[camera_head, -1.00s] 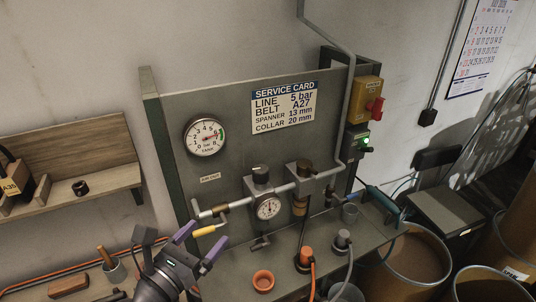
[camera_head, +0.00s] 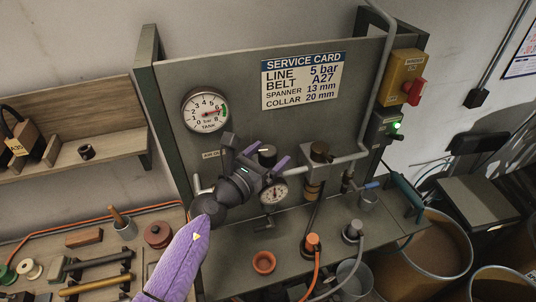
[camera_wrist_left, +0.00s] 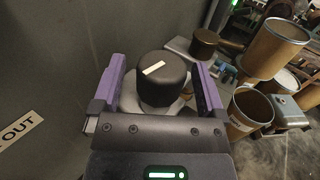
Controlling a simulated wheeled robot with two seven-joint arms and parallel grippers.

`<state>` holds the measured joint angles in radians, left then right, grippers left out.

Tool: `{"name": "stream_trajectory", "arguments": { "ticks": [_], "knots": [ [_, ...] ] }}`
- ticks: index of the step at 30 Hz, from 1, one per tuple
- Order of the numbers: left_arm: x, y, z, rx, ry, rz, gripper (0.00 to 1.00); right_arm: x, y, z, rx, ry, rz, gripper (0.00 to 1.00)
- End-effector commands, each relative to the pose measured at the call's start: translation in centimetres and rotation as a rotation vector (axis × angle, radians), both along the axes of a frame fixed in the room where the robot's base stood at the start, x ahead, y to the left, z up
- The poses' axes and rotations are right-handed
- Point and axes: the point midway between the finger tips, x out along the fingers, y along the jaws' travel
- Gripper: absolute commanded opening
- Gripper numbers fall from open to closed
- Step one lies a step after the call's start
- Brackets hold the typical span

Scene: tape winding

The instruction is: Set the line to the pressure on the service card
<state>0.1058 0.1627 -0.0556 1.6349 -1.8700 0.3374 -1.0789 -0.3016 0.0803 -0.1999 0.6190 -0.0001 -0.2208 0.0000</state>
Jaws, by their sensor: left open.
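The service card (camera_head: 303,82) on the grey panel reads LINE 5 bar, BELT A27, SPANNER 13 mm, COLLAR 20 mm. A large round bar gauge (camera_head: 205,111) hangs left of it; its needle points right, toward the high side, but is too small to read exactly. A black regulator knob (camera_head: 267,152) sits on the pipe above a small dial gauge (camera_head: 272,193). My left gripper (camera_head: 266,160) is open at the knob. In the left wrist view, the knob (camera_wrist_left: 161,80) with a pale mark stands between the purple fingers, with gaps visible on both sides. My right gripper is not in view.
A yellow box with a red switch (camera_head: 415,91) is at the panel's right edge. An orange cup (camera_head: 264,262) and hoses occupy the bench below. Tools lie on the left bench.

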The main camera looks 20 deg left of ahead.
Motion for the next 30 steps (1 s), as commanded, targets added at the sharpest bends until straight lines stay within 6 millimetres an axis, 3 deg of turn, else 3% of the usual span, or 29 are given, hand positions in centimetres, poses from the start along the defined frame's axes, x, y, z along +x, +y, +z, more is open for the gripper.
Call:
{"name": "stream_trajectory", "arguments": {
  "ticks": [7,20,25,30],
  "knots": [
    [0.1,0.0,0.0,0.000,0.000,0.000,0.91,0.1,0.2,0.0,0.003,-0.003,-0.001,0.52],
    [0.0,0.0,0.0,-0.001,0.000,0.000,0.00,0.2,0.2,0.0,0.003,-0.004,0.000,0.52],
    [0.1,0.1,-0.5,0.005,-0.004,-0.061,0.00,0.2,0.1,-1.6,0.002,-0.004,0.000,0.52],
    [0.2,0.2,-1.3,0.007,-0.006,-0.274,0.00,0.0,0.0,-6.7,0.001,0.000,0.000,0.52]
  ]
}}
